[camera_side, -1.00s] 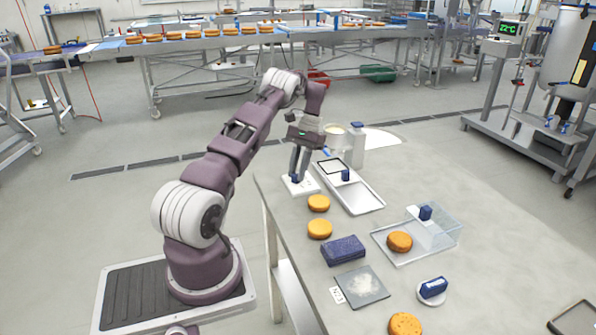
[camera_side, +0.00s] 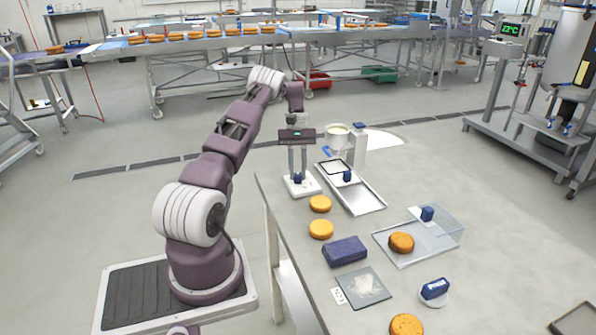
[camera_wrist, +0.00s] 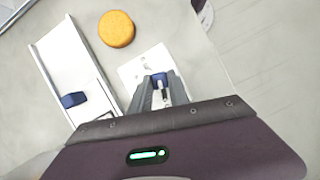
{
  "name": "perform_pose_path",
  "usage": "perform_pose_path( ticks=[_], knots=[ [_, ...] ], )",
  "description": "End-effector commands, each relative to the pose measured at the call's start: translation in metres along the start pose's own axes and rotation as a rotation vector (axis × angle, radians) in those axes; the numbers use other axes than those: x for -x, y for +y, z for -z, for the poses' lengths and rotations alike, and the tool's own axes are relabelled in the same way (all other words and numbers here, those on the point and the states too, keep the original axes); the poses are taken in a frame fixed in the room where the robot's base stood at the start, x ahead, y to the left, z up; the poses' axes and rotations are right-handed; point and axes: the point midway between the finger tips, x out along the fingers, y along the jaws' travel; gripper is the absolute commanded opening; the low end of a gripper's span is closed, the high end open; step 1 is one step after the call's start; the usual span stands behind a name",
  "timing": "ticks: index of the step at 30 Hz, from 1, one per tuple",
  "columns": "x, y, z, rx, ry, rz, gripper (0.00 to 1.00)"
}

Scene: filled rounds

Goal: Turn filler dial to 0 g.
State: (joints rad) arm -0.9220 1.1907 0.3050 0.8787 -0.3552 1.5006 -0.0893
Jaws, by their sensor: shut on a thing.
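The filler dial is a blue knob on a white square base plate (camera_side: 312,188) at the table's far left corner. In the wrist view the white plate (camera_wrist: 131,72) lies under the fingers, with faint marks too small to read. My gripper (camera_side: 298,177) points straight down and is shut on the blue knob (camera_wrist: 158,77). The fingers hide part of the knob, so I cannot tell which value it points to.
A silver tray (camera_side: 364,200) with a blue block (camera_side: 347,176) lies just right of the dial. Orange rounds (camera_side: 320,204) sit in front. A white dispenser (camera_side: 359,144) and a cream-filled pot (camera_side: 337,131) stand behind. A dark blue box (camera_side: 344,251) lies nearer.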

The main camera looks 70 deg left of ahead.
Motion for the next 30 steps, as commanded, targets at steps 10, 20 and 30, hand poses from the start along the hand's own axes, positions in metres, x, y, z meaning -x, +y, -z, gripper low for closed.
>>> perform_pose_path(
  ticks=[10,20,30],
  knots=[
    [0.0003,0.0001,-0.0001,0.039,0.0,-0.017,0.0],
    [0.0001,0.0001,-0.0001,0.04,0.0,-0.017,0.28],
    [-0.0001,-0.0002,0.0,0.039,0.0,-0.016,0.44]
  ],
)
